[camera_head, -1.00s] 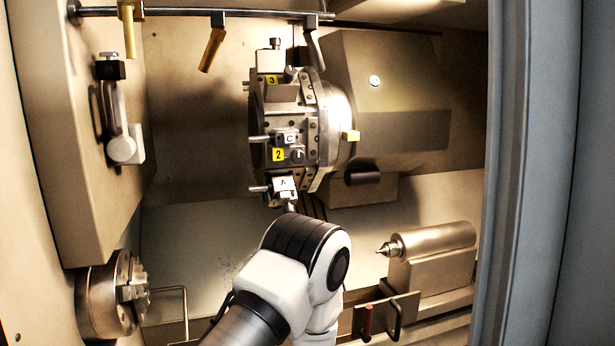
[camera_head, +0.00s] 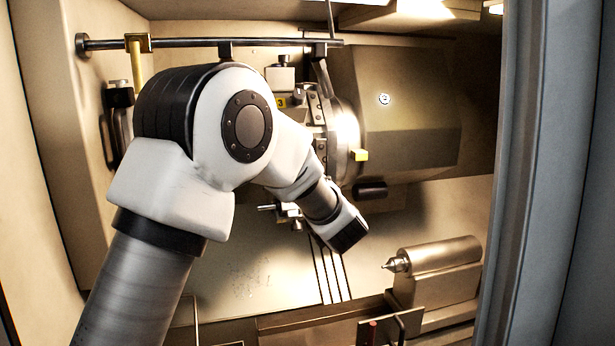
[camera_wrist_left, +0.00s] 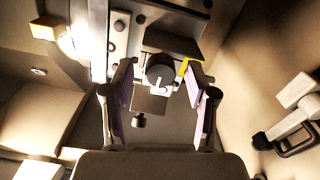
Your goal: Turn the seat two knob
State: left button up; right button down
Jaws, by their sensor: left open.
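The tool turret (camera_head: 342,125) stands at the back centre in the head view. Its yellow "3" label (camera_head: 281,103) shows, but my left arm hides the seat two area. In the left wrist view, a dark round knob (camera_wrist_left: 158,66) with a pale pointer mark faces me, beside a partly visible yellow label (camera_wrist_left: 184,67). My left gripper (camera_wrist_left: 160,74) is open, with one finger on each side of the knob in the picture. I cannot tell whether either finger touches it. The gripper itself is hidden in the head view. My right gripper is in no view.
A tailstock (camera_head: 435,255) with a pointed centre stands at lower right. A rail (camera_head: 185,43) runs across the top with a yellow handle (camera_head: 136,65) hanging from it. A grey door edge (camera_head: 540,180) bounds the right. The floor below the turret is mostly clear.

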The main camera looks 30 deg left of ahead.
pick_arm(q)
jog(key=shift+s+r, duration=0.15)
grip_shut()
